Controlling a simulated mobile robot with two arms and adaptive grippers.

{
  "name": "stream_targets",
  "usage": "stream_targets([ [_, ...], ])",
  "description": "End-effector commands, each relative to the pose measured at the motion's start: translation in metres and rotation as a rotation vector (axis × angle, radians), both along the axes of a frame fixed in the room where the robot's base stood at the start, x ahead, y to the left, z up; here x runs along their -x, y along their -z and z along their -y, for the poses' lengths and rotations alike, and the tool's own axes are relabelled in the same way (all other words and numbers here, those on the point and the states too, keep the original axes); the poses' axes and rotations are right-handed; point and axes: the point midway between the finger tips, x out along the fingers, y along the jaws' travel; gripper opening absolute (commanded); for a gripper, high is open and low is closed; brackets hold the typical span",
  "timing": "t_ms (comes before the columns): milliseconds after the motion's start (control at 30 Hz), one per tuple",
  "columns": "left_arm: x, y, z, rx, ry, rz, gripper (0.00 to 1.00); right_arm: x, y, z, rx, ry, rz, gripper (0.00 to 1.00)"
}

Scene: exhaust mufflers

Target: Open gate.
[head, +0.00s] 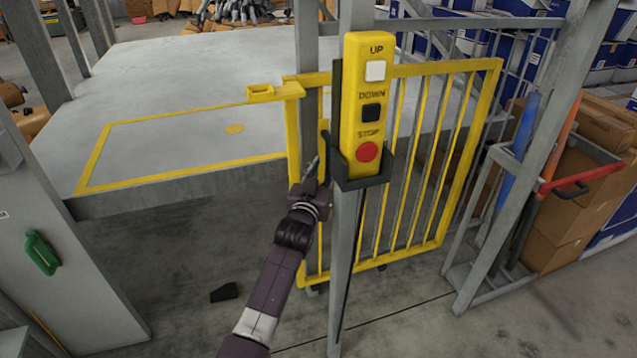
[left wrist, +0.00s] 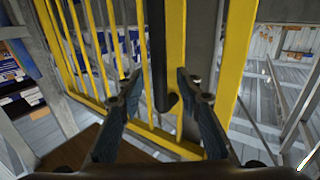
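The yellow barred gate (head: 440,68) stands upright in the middle of the head view, behind a grey post. It also fills much of the left wrist view (left wrist: 238,60). The gate's latch cannot be made out. My right gripper is in neither view.
A yellow control box (head: 377,86) with UP, DOWN and STOP buttons hangs on the grey post (head: 345,250) in front of the gate. A grey platform (head: 180,80) lies behind at left. A trolley with cardboard boxes (head: 570,205) stands at right. A small black block (head: 224,292) lies on the floor.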

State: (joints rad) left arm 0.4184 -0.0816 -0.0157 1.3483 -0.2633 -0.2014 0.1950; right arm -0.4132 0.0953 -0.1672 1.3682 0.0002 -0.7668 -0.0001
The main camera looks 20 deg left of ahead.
Motion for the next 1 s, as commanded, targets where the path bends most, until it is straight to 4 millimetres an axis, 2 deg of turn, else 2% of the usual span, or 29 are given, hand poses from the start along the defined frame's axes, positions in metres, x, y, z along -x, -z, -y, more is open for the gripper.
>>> stream_targets([
  [300, 0.057, 0.001, 0.0, -0.001, 0.0, -0.001, 0.32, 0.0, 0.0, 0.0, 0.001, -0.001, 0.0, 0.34],
  [500, 0.079, 0.001, 0.001, 0.0, 0.001, -0.001, 0.32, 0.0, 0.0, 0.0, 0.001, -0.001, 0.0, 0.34],
  [1000, 0.085, 0.0, 0.0, -0.001, 0.0, 0.0, 0.32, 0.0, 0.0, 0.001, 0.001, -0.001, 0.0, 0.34],
])
